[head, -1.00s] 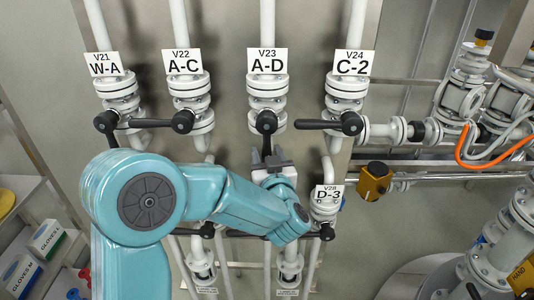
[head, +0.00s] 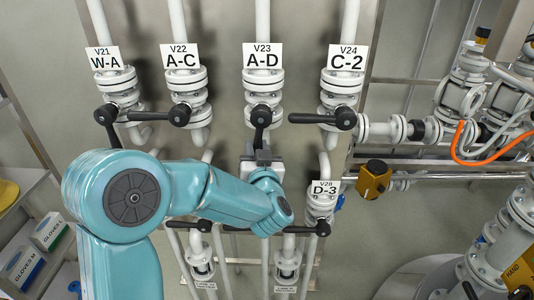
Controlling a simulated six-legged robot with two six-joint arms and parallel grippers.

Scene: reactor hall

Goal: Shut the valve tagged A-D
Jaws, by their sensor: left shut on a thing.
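The valve tagged A-D (head: 262,86), under the plate V23 (head: 263,56), is a white flanged valve on a vertical pipe. Its black lever (head: 260,120) points straight down, in line with the pipe. My left gripper (head: 262,155) is at the lower end of this lever and shut on it. The jaws and my wrist hide the lever's tip. My right gripper is not in view.
Valve A-C (head: 186,86) is to the left, its lever (head: 155,117) lying horizontal to the left. Valve C-2 (head: 342,88) is to the right, its lever (head: 315,118) also reaching left. W-A's lever (head: 108,125) points down. Valve D-3 (head: 322,205) stands close right of my wrist.

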